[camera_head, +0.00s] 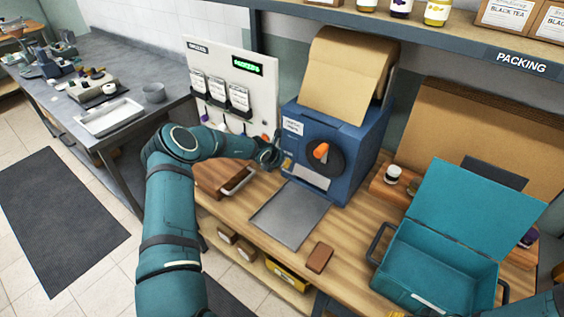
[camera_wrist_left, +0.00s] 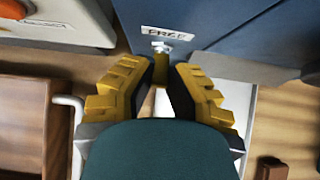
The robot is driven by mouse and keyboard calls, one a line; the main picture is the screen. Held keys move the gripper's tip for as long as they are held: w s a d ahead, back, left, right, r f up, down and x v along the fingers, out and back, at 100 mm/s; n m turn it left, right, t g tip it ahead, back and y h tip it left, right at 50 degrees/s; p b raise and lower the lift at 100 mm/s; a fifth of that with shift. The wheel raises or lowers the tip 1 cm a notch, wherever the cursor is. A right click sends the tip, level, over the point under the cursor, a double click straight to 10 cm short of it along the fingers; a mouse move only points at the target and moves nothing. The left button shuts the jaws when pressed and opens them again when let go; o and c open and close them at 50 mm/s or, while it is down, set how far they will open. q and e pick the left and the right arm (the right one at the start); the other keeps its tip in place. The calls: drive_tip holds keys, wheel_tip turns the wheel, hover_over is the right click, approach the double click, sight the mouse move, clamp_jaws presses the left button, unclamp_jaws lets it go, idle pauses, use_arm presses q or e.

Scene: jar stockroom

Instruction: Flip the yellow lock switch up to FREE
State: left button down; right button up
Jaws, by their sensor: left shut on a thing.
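The blue machine (camera_head: 350,150) stands on the wooden bench against the wall, with an orange-handled black dial (camera_head: 320,152) on its front. In the left wrist view its blue side (camera_wrist_left: 225,30) carries a white FREE label (camera_wrist_left: 167,33), with a small metal piece under it. The yellow lock switch (camera_wrist_left: 161,68) is just below that label, between my fingertips and partly hidden by them. My left gripper (camera_head: 272,156) is at the machine's left front edge; in the wrist view its yellow-padded fingers (camera_wrist_left: 161,84) are shut on the switch. My right gripper is not in view.
A wooden box with a metal handle (camera_head: 218,178) sits close left of my gripper. A white wall panel (camera_head: 212,75) with hanging cards is behind it. A grey plate (camera_head: 288,214), a brown block (camera_head: 319,257) and an open teal case (camera_head: 440,262) lie to the right.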

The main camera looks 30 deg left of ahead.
use_arm(q)
drive_tip(key=c, duration=0.9)
unclamp_jaws()
drive_tip(key=shift+w, duration=0.1)
drive_tip(key=shift+c, duration=0.2)
drive_tip(key=v, duration=1.2)
